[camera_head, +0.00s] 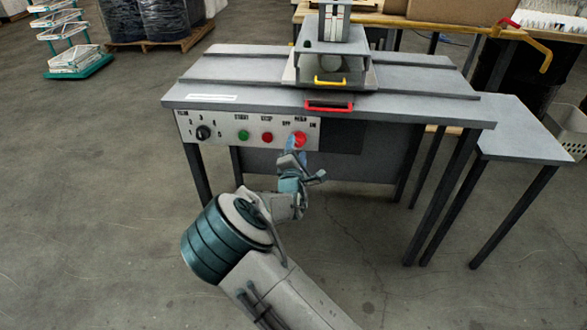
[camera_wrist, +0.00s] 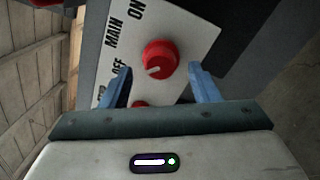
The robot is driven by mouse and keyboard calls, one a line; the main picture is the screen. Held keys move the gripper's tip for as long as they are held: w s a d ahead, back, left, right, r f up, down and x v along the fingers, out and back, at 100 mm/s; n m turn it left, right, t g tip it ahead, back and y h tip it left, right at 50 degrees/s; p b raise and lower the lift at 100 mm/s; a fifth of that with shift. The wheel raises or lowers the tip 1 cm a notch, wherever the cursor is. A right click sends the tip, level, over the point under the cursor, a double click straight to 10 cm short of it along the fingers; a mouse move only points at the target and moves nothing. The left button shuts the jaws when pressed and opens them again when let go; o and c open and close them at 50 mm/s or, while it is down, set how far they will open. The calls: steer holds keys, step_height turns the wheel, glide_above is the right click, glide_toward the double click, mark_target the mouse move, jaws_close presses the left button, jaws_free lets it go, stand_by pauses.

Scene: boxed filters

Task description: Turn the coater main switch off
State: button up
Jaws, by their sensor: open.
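The red main switch knob (camera_head: 300,139) is on the white control panel (camera_head: 222,131) under the coater's front edge, between the OFF and ON labels. In the wrist view, the knob (camera_wrist: 159,58) stands between and beyond my open fingertips, with clear gaps on both sides. Its white mark sits at the lower left of its face, on the side of the OFF label; ON is at the top. My gripper (camera_wrist: 160,82) is open and empty, facing the panel. In the head view, my gripper (camera_head: 292,146) is just below and left of the knob and partly hidden by my wrist.
A red button (camera_head: 267,137), a green button (camera_head: 243,135) and a black selector knob (camera_head: 203,132) share the panel. The grey table top (camera_head: 420,104) overhangs above, with a red handle (camera_head: 329,106) at its edge. A side table (camera_head: 515,140) stands right; open floor lies left.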

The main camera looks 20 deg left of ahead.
steer(key=v, duration=1.1)
steer(key=shift+s+p, duration=0.2)
steer(key=shift+p, duration=0.15)
steer(key=d+r+m+g+h+p, duration=0.1)
steer(key=d+r+m+g+p, duration=0.15)
steer(key=d+m, duration=0.3)
steer(key=w+d+r+m+g+h+p, duration=0.1)
steer(key=d+r+m+g+p, duration=0.1)
steer(key=d+m+g, duration=0.3)
steer(key=d+r+m+g+h+p, duration=0.1)
steer(key=d+r+m+g+p, duration=0.1)
steer(key=d+m, duration=0.35)
steer(key=s+d+r+m+g+h+p, duration=0.1)
steer(key=s+d+r+m+g+p, duration=0.5)
steer(key=s+d+r, duration=1.5)
steer(key=s+m+p, duration=0.2)
steer(key=s+m, duration=0.1)
steer(key=m, duration=0.1)
steer(key=shift+d+r+h+p, duration=0.15)
steer(key=shift+h+p, duration=0.15)
